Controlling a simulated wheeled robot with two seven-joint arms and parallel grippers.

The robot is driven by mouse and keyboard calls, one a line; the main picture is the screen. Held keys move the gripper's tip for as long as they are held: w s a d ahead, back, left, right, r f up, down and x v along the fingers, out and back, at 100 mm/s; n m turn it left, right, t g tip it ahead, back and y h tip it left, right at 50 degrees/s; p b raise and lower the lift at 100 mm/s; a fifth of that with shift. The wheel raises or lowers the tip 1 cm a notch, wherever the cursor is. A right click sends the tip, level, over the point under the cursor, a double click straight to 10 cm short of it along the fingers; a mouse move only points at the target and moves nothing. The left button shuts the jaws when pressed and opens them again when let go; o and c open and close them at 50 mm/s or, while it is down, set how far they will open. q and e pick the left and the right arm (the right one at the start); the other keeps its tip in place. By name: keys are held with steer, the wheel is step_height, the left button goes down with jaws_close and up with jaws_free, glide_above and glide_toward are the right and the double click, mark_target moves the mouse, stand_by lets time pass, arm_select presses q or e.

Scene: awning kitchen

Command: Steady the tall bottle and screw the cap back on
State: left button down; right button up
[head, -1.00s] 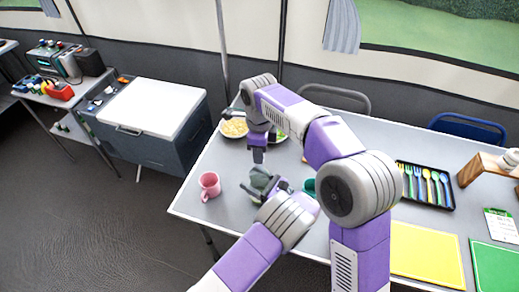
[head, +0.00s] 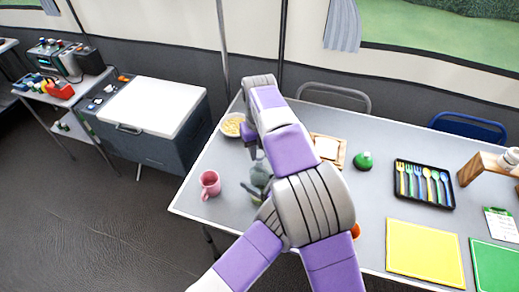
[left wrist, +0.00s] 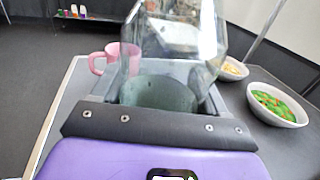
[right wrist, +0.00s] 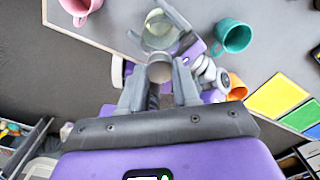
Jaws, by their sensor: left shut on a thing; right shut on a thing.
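The tall bottle is clear greenish glass. In the left wrist view the bottle (left wrist: 165,90) stands between the fingers of my left gripper (left wrist: 160,100), which is shut on it. In the head view the bottle (head: 260,174) is partly hidden by my right arm. My right gripper (right wrist: 158,85) is shut on a small round grey-brown cap (right wrist: 160,68), held at the fingertips. In the right wrist view the bottle (right wrist: 160,32) and the left fingers appear just beyond the cap. I cannot tell whether cap and bottle touch. My right fingertips are hidden in the head view.
A pink mug (head: 210,184) stands left of the bottle near the table edge. A teal mug (right wrist: 234,36) and an orange mug (right wrist: 236,88) are close by. A bowl of pale food (head: 232,125) and a bowl of green food (left wrist: 277,104) stand behind.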

steer(key=o, duration=1)
steer(key=shift+r, duration=2.3)
steer(key=shift+c, duration=0.4)
